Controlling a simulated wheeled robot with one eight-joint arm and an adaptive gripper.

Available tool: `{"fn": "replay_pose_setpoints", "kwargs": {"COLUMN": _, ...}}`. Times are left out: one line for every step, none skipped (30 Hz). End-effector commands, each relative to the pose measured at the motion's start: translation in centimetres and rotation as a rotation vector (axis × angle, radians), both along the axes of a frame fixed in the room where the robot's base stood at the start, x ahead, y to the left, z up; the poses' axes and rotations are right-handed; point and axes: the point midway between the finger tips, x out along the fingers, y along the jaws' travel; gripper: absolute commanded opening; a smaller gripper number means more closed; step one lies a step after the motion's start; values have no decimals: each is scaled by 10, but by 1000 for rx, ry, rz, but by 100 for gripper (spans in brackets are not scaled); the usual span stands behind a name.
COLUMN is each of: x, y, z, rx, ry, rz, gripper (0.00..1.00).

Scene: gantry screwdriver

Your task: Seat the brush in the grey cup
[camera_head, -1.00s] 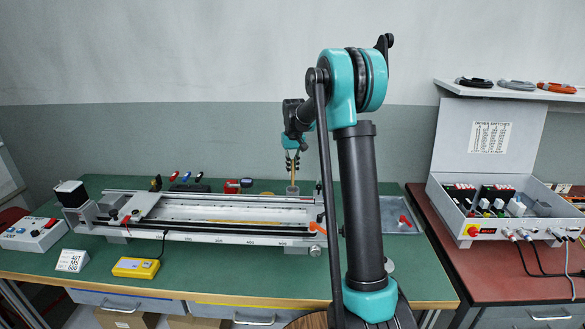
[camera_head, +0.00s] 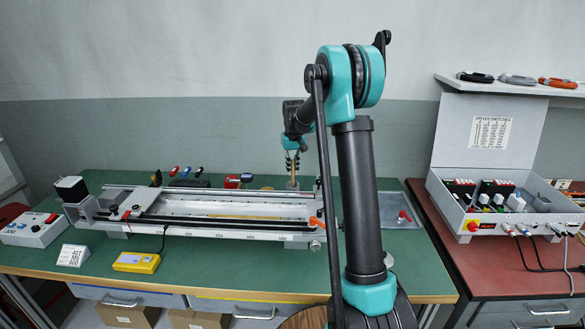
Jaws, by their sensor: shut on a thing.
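My gripper (camera_head: 292,163) hangs pointing down at the back of the green bench, behind the right part of the gantry. It is shut on the brush (camera_head: 292,174), which shows only as a thin yellowish upright shape between and below the fingers. The grey cup (camera_head: 292,187) stands on the bench directly below the gripper, behind the rail. The brush's lower end meets or overlaps the cup's top in the picture. I cannot tell how deep inside it is.
The long gantry (camera_head: 180,231) lies across the bench in front of the cup. Screwdrivers (camera_head: 187,171) and a red-and-black item (camera_head: 233,181) stand left of the cup. A metal tray (camera_head: 400,222) lies to the right. A yellow meter (camera_head: 136,262) sits in front.

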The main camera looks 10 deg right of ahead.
Motion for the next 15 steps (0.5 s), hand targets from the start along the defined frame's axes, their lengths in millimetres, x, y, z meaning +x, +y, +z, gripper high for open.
{"fn": "replay_pose_setpoints", "kwargs": {"x": 0, "y": 0, "z": -1, "rx": 0, "ry": 0, "rz": 0, "gripper": 0}}
{"fn": "replay_pose_setpoints", "kwargs": {"x": 0, "y": 0, "z": -2, "rx": 0, "ry": 0, "rz": 0, "gripper": 0}}
{"fn": "replay_pose_setpoints", "kwargs": {"x": 0, "y": 0, "z": -3, "rx": 0, "ry": 0, "rz": 0, "gripper": 0}}
{"fn": "replay_pose_setpoints", "kwargs": {"x": 0, "y": 0, "z": -4, "rx": 0, "ry": 0, "rz": 0, "gripper": 0}}
{"fn": "replay_pose_setpoints", "kwargs": {"x": 0, "y": 0, "z": -4, "rx": 0, "ry": 0, "rz": 0, "gripper": 0}}
{"fn": "replay_pose_setpoints", "kwargs": {"x": 0, "y": 0, "z": -5, "rx": 0, "ry": 0, "rz": 0, "gripper": 0}}
{"fn": "replay_pose_setpoints", "kwargs": {"x": 0, "y": 0, "z": -6, "rx": 0, "ry": 0, "rz": 0, "gripper": 0}}
{"fn": "replay_pose_setpoints", "kwargs": {"x": 0, "y": 0, "z": -6, "rx": 0, "ry": 0, "rz": 0, "gripper": 0}}
{"fn": "replay_pose_setpoints", "kwargs": {"x": 0, "y": 0, "z": -7, "rx": 0, "ry": 0, "rz": 0, "gripper": 0}}
{"fn": "replay_pose_setpoints", "kwargs": {"x": 0, "y": 0, "z": -7, "rx": 0, "ry": 0, "rz": 0, "gripper": 0}}
{"fn": "replay_pose_setpoints", "kwargs": {"x": 0, "y": 0, "z": -7, "rx": 0, "ry": 0, "rz": 0, "gripper": 0}}
{"fn": "replay_pose_setpoints", "kwargs": {"x": 0, "y": 0, "z": -8, "rx": 0, "ry": 0, "rz": 0, "gripper": 0}}
{"fn": "replay_pose_setpoints", "kwargs": {"x": 0, "y": 0, "z": -8, "rx": 0, "ry": 0, "rz": 0, "gripper": 0}}
{"fn": "replay_pose_setpoints", "kwargs": {"x": 0, "y": 0, "z": -8, "rx": 0, "ry": 0, "rz": 0, "gripper": 0}}
{"fn": "replay_pose_setpoints", "kwargs": {"x": 0, "y": 0, "z": -8, "rx": 0, "ry": 0, "rz": 0, "gripper": 0}}
